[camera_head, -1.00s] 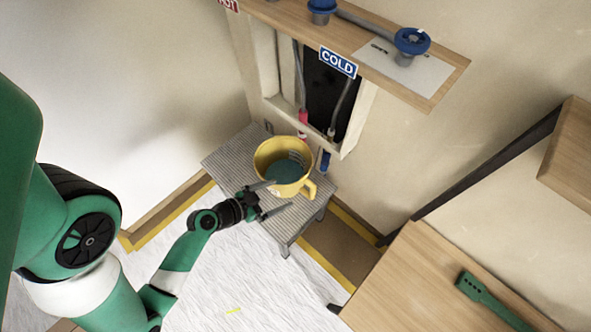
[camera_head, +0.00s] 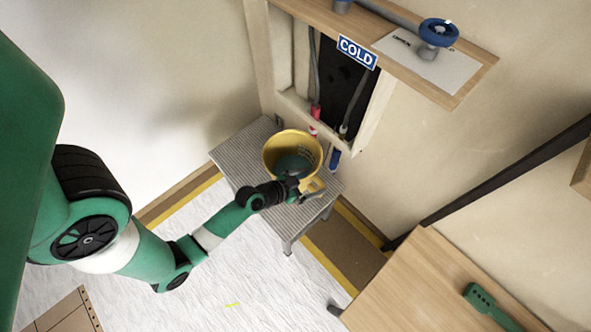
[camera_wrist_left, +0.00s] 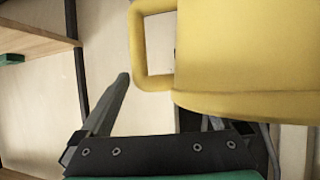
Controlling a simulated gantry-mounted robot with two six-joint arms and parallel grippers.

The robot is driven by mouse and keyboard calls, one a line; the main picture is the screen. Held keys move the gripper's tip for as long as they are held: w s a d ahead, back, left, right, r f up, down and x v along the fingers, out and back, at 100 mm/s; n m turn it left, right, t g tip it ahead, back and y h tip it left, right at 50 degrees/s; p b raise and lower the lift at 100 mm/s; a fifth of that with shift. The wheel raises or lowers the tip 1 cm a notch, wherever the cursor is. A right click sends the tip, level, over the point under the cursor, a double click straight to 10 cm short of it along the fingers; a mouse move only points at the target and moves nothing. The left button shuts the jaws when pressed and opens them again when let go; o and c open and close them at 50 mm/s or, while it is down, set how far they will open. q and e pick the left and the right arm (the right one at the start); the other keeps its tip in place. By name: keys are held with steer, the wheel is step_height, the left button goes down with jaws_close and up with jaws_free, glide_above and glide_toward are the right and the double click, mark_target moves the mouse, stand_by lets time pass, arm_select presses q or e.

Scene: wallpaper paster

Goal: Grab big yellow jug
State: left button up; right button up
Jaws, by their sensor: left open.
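The big yellow jug (camera_head: 271,153) stands upright on a small grey ribbed step, with teal showing inside it. Its handle points towards the lower right. My left gripper (camera_head: 304,187) is open at the near side of the jug, close to the handle, and partly covers it. In the left wrist view the jug (camera_wrist_left: 245,60) fills the upper right, with its looped handle (camera_wrist_left: 137,45) on its left. One finger shows left of and below the handle; the other is mostly hidden below the jug. I cannot tell if either finger touches it. My right gripper is not in view.
The grey step (camera_head: 236,157) stands against the wall, below an opening with hoses. A shelf with a COLD sign (camera_head: 357,52) and a blue valve (camera_head: 438,32) overhangs behind. A wooden table (camera_head: 420,290) with a green tool (camera_head: 488,305) is at lower right.

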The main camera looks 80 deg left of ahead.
arm_select(q)
steer(key=shift+f, duration=0.1)
steer(key=shift+c, duration=0.3)
steer(key=shift+w, duration=0.1)
jaws_close()
steer(key=shift+r, duration=0.2)
